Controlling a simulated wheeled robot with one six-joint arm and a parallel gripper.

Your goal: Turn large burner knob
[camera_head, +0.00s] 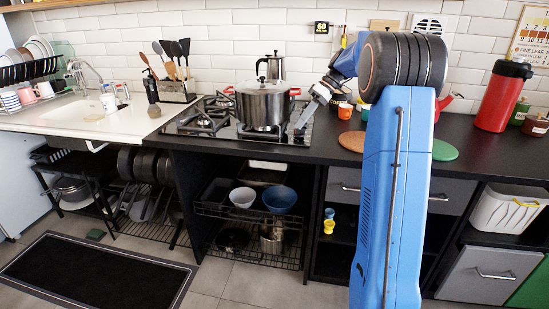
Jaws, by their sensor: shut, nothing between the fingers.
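The gas hob (222,130) is set in the dark countertop, with black pan supports (203,118) showing on its left side. A large lidded steel pot (263,104) stands on it. My gripper (300,129) reaches down at the hob's right front edge, just right of the pot. It is shut with nothing in it. The burner knobs are too small or hidden behind my gripper and the pot to make out, so I cannot tell whether my gripper touches the large burner knob.
A moka-style steel pot (271,67) stands behind the large pot. Open shelves are below.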

